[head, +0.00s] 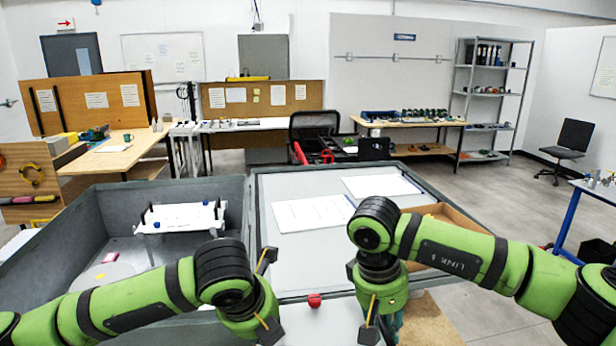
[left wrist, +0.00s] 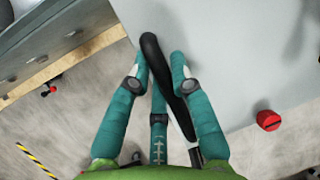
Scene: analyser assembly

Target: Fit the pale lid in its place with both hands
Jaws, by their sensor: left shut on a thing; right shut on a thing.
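The pale lid (head: 318,325) shows at the bottom middle of the head view, a flat light panel between my two hands, with a red knob (head: 314,300) on it. In the left wrist view the lid (left wrist: 230,50) carries a black curved handle (left wrist: 152,46), and the red knob (left wrist: 268,120) is to the right. My left gripper (left wrist: 159,66) is shut on this handle. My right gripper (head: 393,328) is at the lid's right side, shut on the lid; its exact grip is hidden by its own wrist. The lid's near edge is cut off.
A grey-walled open bay (head: 215,187) lies left, holding a white rack (head: 180,217) with blue-capped items. A grey top (head: 285,250) with white sheets lies ahead. A brown open box (head: 440,212) is behind my right arm. Floor beyond is partly clear.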

